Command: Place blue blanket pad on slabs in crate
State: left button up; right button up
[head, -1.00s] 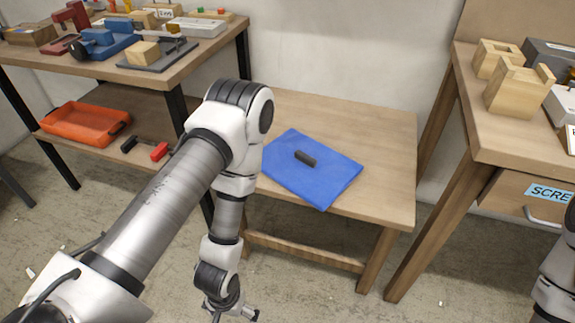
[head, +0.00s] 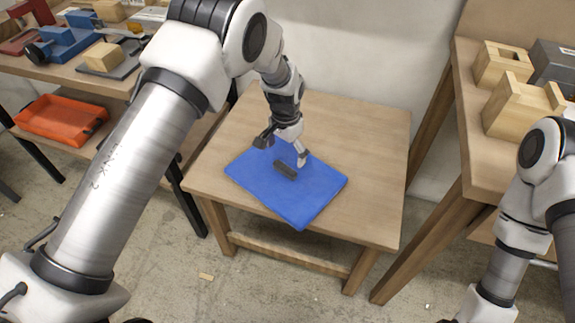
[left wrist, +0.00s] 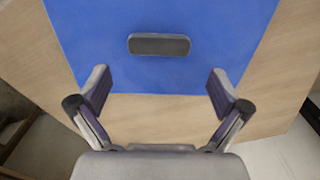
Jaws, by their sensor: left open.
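The blue blanket pad (head: 305,203) lies flat on a low wooden table (head: 375,150), with a dark grip block (head: 285,170) on its top. My left gripper (head: 284,150) is over the far part of the pad, near the dark block. In the left wrist view the open, empty fingers (left wrist: 160,90) are spread near the edge of the blue pad (left wrist: 215,70), and the dark block (left wrist: 160,45) lies ahead of them, untouched. My right arm shows at the right edge of the head view, but its gripper is out of view. No slabs or crate with slabs can be made out.
An orange tray (head: 58,118) sits on the lower shelf of the left workbench. Clamps and wooden blocks lie on that bench's top. A taller bench on the right holds wooden blocks (head: 515,105). The low table's right side is clear.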

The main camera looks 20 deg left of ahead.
aim_at(285, 167)
pick_arm(q)
jog(key=shift+s+f, duration=0.3)
jog(key=shift+f, duration=0.1)
notch_tip(285, 167, down, 5)
jog(key=shift+f, duration=0.1)
jog(key=shift+c, duration=0.4)
jog(key=shift+r, duration=0.2)
jog(key=c, duration=1.3)
